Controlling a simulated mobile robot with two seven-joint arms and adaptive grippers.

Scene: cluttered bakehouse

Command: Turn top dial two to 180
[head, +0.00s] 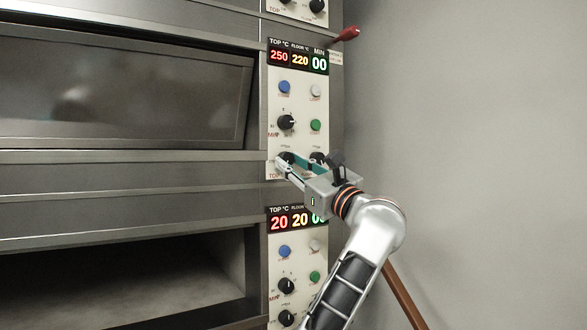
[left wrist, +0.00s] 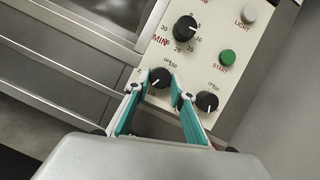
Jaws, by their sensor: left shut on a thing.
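The top dial (head: 286,156) is a black knob at the lower left of the middle oven deck's control panel, partly hidden by my fingers. In the left wrist view the same dial (left wrist: 160,77) has a white pointer line and sits between the fingertips. My left gripper (head: 285,163) is shut on this dial, with its teal-lined fingers on either side. The display (head: 299,58) above reads TOP 250 in red, floor 220 in yellow and MIN 00 in green. My right gripper is not in view.
The floor dial (left wrist: 207,101) is close beside my right finger. The timer dial (head: 286,122), blue button (head: 285,87) and green button (head: 315,125) are above. The lower deck's display (head: 292,220) reads 20 and 20. A plain wall (head: 470,120) is at right.

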